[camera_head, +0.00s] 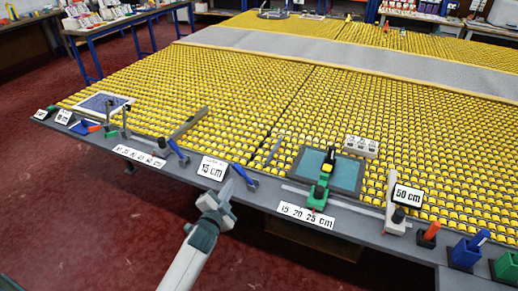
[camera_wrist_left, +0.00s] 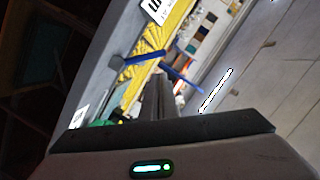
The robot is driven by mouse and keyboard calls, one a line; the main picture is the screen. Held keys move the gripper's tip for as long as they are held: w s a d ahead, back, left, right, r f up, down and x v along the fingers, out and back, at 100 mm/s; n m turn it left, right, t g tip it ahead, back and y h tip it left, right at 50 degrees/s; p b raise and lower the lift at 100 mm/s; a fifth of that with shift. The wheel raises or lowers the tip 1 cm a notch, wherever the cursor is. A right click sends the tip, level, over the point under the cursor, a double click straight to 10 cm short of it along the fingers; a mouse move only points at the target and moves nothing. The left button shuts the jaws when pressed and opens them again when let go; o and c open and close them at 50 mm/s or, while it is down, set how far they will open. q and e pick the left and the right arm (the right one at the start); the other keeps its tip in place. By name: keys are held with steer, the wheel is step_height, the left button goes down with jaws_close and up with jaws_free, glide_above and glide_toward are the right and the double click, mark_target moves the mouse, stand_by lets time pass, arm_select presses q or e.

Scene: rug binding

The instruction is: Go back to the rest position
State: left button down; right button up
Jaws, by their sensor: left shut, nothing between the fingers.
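My left gripper (camera_head: 226,188) is in front of the table's front edge, near the "15 cm" label (camera_head: 212,168), and holds nothing. Its dark fingers (camera_wrist_left: 157,97) show closed together in the left wrist view. A blue clamp-like tool (camera_head: 244,177) stands on the table edge just beyond the fingertips. A blue tool also shows in the left wrist view (camera_wrist_left: 143,57) beyond the fingers. I cannot tell whether the fingertips touch anything. My right gripper is not in view.
The long table is covered with yellow rollers (camera_head: 220,90) and a grey strip (camera_head: 300,45). A green tool on a teal pad (camera_head: 342,170), a "50 cm" label (camera_head: 407,195) and blue and green holders (camera_head: 466,252) line the front edge. Red floor (camera_head: 90,220) is open at left.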

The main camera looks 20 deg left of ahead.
arm_select(q)
steer(key=s+d+f+n+g+h+b, duration=0.1)
steer(key=s+d+f+g, duration=0.15)
steer(key=s+f, duration=0.8)
steer(key=s+d+f+n+g+b, duration=0.1)
steer(key=s+f+g, duration=0.25)
steer(key=f, duration=1.35)
steer(key=s+d+f+n+g+h+b, duration=0.1)
steer(key=s+d+f+g+b, duration=0.1)
steer(key=s+f, duration=0.85)
steer(key=s+d+f+n+g+b, duration=0.1)
steer(key=s+f+g, duration=0.1)
steer(key=s+f, duration=0.5)
steer(key=s+d+f+n+g, duration=0.1)
steer(key=s+f, duration=0.6)
steer(key=s, duration=0.9)
steer(key=s+d+f+n+g+b, duration=0.1)
steer(key=s+f+g, duration=0.3)
steer(key=s+f, duration=0.4)
steer(key=s, duration=0.4)
steer(key=shift+d+b, duration=0.3)
steer(key=shift+d, duration=0.05)
